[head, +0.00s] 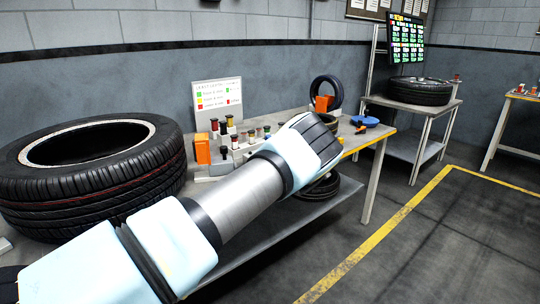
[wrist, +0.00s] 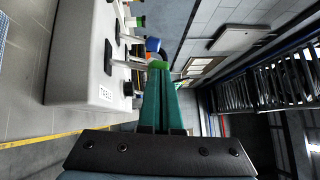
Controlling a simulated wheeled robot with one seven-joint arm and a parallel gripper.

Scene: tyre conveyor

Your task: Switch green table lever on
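In the wrist view my gripper (wrist: 160,72) shows as two teal fingers lying side by side with only a thin dark line between them, so it looks shut. A bright green patch, possibly the green lever's knob (wrist: 159,65), shows right at the fingertips; I cannot tell whether they touch it. The grey lever box (wrist: 85,40) stands left of the fingers, with a printed label and several levers pointing toward them. In the head view a row of small levers (head: 240,138) stands on the table behind my arm. My fingers are hidden there.
A large tyre (head: 90,185) lies at the left of the workbench. An orange block (head: 202,148), an upright tyre (head: 327,93) and a blue dish (head: 365,121) are also near. Floor to the right is clear.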

